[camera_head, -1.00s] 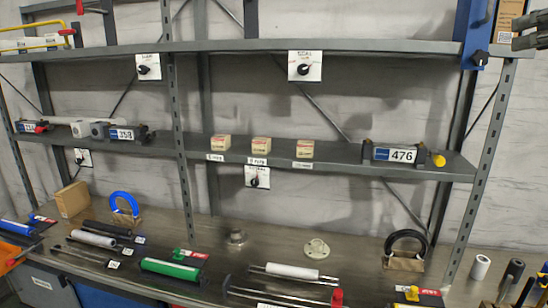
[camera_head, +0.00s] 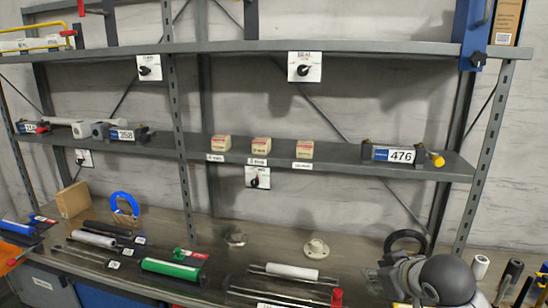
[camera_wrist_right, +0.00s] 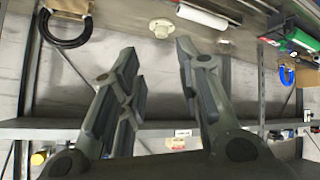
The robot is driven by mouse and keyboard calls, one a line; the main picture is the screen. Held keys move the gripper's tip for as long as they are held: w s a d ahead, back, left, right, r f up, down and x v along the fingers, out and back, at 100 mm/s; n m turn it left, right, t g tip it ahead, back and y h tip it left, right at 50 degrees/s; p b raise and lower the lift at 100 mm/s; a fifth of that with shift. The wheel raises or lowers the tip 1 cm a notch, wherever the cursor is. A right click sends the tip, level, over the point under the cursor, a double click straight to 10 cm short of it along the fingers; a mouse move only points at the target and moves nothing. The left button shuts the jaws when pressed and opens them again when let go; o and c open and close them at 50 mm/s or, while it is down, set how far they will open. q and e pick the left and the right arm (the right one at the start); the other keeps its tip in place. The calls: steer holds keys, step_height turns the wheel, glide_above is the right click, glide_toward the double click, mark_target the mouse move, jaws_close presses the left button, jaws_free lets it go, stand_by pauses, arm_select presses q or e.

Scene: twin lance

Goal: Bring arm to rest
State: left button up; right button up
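My right gripper (camera_head: 385,276) is low at the right of the head view, over the bench, with its round grey wrist behind it. It partly covers the black cable coil (camera_head: 405,240). In the right wrist view my right gripper (camera_wrist_right: 157,58) has its two fingers wide apart, with nothing between them. That view looks upside down, with the bench at the top and the shelf below. The black coil (camera_wrist_right: 65,42) lies beyond one finger. My left gripper is not in view.
The metal bench (camera_head: 345,280) holds a white roll (camera_head: 291,271), a green roll (camera_head: 170,268), a blue coil (camera_head: 125,203) and a round flange (camera_head: 316,248). Above it, the middle shelf (camera_head: 340,166) carries small boxes (camera_head: 261,145) and a unit marked 476 (camera_head: 400,155).

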steer(key=s+a+f+g, duration=0.3)
steer(key=s+f, duration=1.2)
steer(key=f, duration=0.1)
steer(key=s+f+m+g, duration=0.15)
steer(key=s+f, duration=0.25)
steer(key=s, duration=0.4)
steer(key=s+f+m+g, duration=0.1)
steer(key=s+f+g, duration=0.15)
steer(key=s, duration=0.65)
step_height(320, 180, down, 30)
steer(key=s+f+b, duration=0.1)
steer(key=b, duration=0.3)
steer(key=s+d+f+g+h+b, duration=0.1)
steer(key=s+d+f+b, duration=0.1)
steer(key=s+f, duration=1.4)
step_height(320, 180, down, 2)
steer(key=shift+s+d+f+g, duration=0.1)
steer(key=shift+s+d+g, duration=0.25)
steer(key=shift+d, duration=0.3)
steer(key=shift+n, duration=0.25)
